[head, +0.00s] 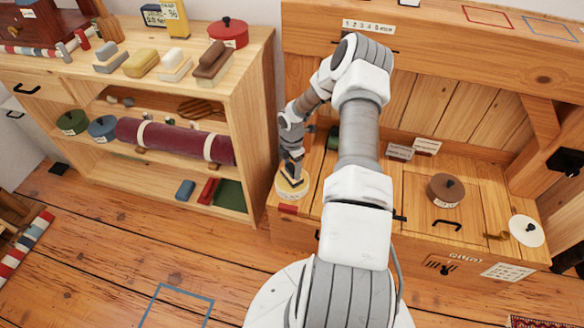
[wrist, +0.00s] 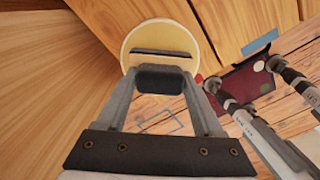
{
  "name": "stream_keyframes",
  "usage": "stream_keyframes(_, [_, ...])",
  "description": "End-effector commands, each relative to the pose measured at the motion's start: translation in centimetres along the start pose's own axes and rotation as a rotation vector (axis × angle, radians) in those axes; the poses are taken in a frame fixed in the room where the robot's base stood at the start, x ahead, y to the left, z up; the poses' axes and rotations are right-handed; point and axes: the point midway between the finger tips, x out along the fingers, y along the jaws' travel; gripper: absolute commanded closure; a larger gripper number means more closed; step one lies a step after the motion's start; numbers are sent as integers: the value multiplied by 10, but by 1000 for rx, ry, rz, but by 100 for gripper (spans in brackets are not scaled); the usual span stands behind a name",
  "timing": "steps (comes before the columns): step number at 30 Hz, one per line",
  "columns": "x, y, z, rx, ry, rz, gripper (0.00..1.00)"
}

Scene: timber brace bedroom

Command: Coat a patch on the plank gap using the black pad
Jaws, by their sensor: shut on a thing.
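My gripper (head: 291,168) points down over a round cream tin (head: 292,190) at the left end of the wooden bench. In the wrist view, the fingers (wrist: 160,78) close on a small dark block, which I take to be the black pad (wrist: 162,80). Behind it is the pale round face of the tin (wrist: 135,42), with a dark bar across it. I cannot tell whether the pad touches the tin's contents. Seams run between the bench planks (head: 318,185); I cannot tell which is the plank gap. My arm hides part of the bench middle.
A brown tin (head: 446,188) and a white disc with a black handle (head: 527,230) are on the right of the bench. Two label cards (head: 400,151) stand behind. The left shelf unit (head: 258,60) holds several coloured blocks and a red pot (head: 228,32). The floor front left is open.

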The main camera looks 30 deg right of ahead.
Motion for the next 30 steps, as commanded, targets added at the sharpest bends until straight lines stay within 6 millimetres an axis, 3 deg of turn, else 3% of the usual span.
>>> stream_keyframes(30, [8, 0, 0, 0, 0, 0, 76])
